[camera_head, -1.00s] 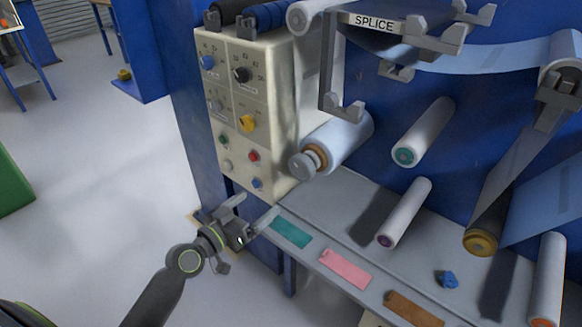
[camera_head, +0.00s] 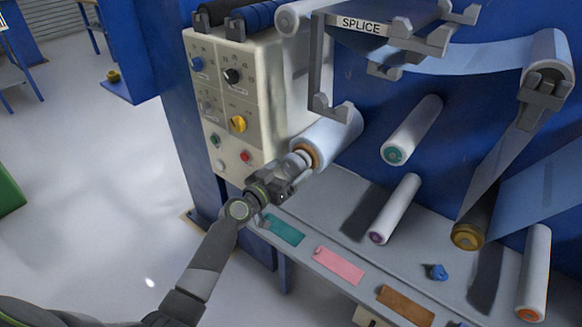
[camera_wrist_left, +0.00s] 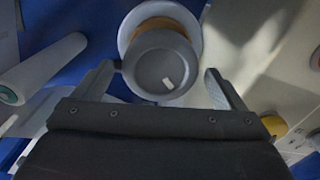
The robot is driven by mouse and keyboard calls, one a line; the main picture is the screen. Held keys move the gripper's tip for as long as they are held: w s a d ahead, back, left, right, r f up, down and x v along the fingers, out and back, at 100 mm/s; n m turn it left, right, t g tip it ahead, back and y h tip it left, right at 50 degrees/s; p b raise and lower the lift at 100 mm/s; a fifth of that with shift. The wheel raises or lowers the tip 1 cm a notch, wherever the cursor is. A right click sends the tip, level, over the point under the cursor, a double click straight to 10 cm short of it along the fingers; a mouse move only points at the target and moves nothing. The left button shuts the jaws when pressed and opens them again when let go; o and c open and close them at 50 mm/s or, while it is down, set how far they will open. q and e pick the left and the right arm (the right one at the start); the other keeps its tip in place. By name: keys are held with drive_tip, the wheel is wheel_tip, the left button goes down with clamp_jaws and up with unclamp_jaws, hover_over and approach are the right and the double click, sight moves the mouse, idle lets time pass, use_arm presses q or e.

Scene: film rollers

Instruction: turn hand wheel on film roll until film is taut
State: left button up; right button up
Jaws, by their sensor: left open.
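The film roll (camera_head: 333,134) is a pale blue-white roll on the blue machine, below the SPLICE bracket. Its grey hand wheel (camera_wrist_left: 162,65) has a small white mark and faces me in the left wrist view, in front of an orange-brown core. My left gripper (camera_head: 292,170) is at the hand wheel in the head view, partly hiding it. In the left wrist view my left gripper (camera_wrist_left: 165,82) is open, with one finger on each side of the wheel. Film (camera_head: 440,55) runs from the splice table to a roller at the upper right. My right gripper is not in view.
A cream control panel (camera_head: 232,100) with knobs and buttons stands left of the roll. White rollers (camera_head: 412,130) stick out at the right. A grey shelf (camera_head: 335,220) below carries teal, pink and brown strips and a blue lump (camera_head: 436,272).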

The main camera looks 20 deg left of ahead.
use_arm(q)
drive_tip(key=shift+x, duration=0.9)
drive_tip(key=c, duration=1)
drive_tip(key=n+b, duration=0.1)
drive_tip(key=n, duration=0.2)
drive_tip(key=shift+a+f+n, duration=0.1)
drive_tip(key=shift+n, duration=0.3)
drive_tip(key=n, duration=0.4)
drive_tip(key=shift+n, duration=0.8)
